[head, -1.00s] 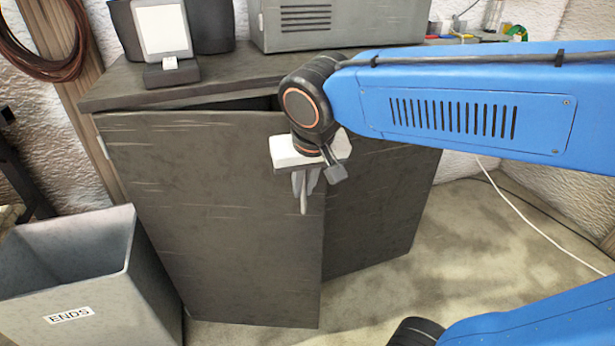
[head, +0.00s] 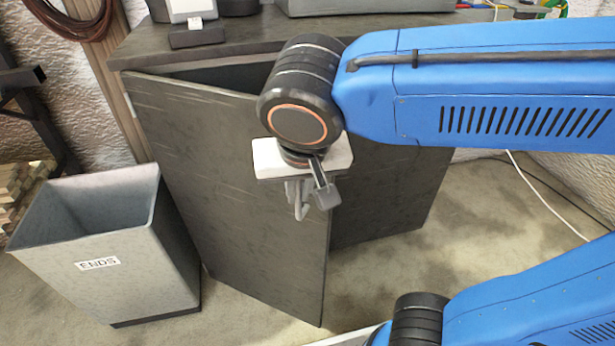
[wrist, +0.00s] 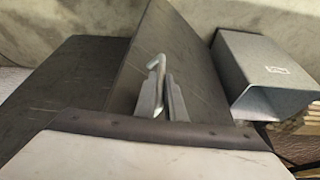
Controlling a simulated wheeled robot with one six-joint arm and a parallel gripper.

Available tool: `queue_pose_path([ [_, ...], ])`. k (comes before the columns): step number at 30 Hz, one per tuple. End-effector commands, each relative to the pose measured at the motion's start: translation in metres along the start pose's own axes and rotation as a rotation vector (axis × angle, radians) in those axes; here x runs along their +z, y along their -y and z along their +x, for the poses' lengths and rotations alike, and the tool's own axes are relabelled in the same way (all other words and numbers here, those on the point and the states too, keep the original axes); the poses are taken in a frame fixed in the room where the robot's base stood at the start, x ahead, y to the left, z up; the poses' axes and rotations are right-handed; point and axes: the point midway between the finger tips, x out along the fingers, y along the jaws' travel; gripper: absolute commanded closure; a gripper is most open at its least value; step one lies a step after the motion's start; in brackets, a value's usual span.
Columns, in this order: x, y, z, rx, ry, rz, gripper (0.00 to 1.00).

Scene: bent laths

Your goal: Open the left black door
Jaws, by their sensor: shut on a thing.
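The left black door (head: 215,170) stands partly open, swung out from the dark cabinet (head: 240,43), with a dark gap along its top edge. The right black door (head: 385,195) is beside it, partly behind my arm. My gripper (head: 300,208) is at the left door's free edge, shut on the door's handle. In the wrist view my gripper's fingers (wrist: 163,105) close around the metal handle (wrist: 155,65), with the left door (wrist: 180,55) behind them. The inside of the cabinet is hidden.
A grey bin (head: 110,250) labelled ENDS stands on the floor left of the open door, close to it. It also shows in the wrist view (wrist: 262,65). Floor (head: 400,260) to the right is clear, with a white cable (head: 545,195).

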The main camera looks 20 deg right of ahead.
Motion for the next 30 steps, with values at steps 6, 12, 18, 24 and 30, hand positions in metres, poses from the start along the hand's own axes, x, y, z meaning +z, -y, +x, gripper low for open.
queue_pose_path([
  [6, 0.017, 0.017, -0.007, -0.001, -0.001, -0.007, 1.0],
  [12, 0.027, 0.029, -0.012, -0.003, -0.001, -0.005, 1.0],
  [18, 0.033, 0.035, -0.014, -0.002, -0.001, -0.003, 1.0],
  [24, 0.035, 0.038, -0.015, -0.002, -0.002, -0.002, 1.0],
  [30, 0.035, 0.038, -0.015, -0.003, -0.003, -0.001, 1.0],
])
